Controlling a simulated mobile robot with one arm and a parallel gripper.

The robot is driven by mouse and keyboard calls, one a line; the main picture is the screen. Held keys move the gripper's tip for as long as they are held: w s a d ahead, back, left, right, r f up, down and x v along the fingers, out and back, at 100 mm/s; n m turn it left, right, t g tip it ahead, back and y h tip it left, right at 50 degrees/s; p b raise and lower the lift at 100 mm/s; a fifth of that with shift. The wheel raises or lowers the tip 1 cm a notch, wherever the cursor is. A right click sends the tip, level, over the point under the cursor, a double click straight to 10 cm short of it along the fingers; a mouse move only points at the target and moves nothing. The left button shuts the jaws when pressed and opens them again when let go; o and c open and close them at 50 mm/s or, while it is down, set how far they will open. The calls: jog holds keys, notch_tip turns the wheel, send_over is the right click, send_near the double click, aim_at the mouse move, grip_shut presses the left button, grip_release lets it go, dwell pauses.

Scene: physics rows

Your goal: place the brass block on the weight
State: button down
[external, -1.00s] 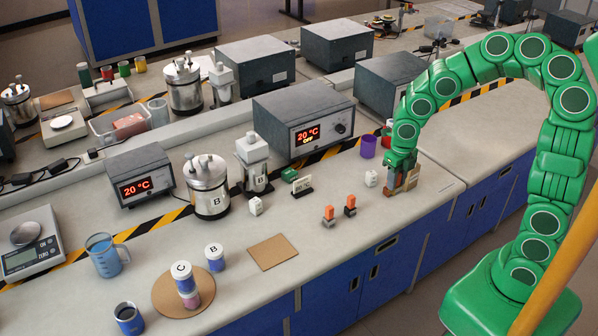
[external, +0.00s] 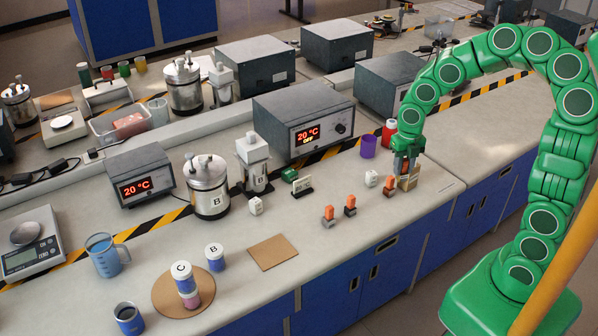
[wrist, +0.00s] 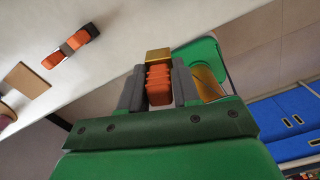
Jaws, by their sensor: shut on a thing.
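My gripper (external: 406,165) is near the right part of the bench in the external view. In the wrist view, my gripper (wrist: 158,85) is shut on an orange ribbed grip, with the brass block (wrist: 158,55) at its far end. The brass block (external: 409,182) shows as a tan-gold shape under the fingers. I cannot tell whether it touches the bench. Close to its left is a small grey and orange weight (external: 389,186).
A white cube (external: 371,178) stands just left of my gripper. A purple cup (external: 368,146) and red bottle (external: 389,132) stand behind. A heater box (external: 305,122) is further back. The bench's front edge is close; the bench right of the gripper is clear.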

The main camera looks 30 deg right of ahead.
jog(key=w+m, duration=0.2)
jog(key=w, duration=0.4)
jog(key=m, duration=0.3)
send_over(290, 172)
jog(key=f, duration=0.5)
jog(key=shift+s+d+f, duration=0.1)
jog(key=shift+s+f, duration=0.2)
jog(key=shift+s, duration=0.1)
jog(key=shift+w+f, duration=0.4)
jog(key=shift+f, duration=0.2)
jog(key=shift+a+f, duration=0.2)
jog(key=shift+f, duration=0.15)
jog(key=shift+d+f, duration=0.1)
jog(key=shift+f, duration=1.05)
jog(key=shift+f, duration=0.3)
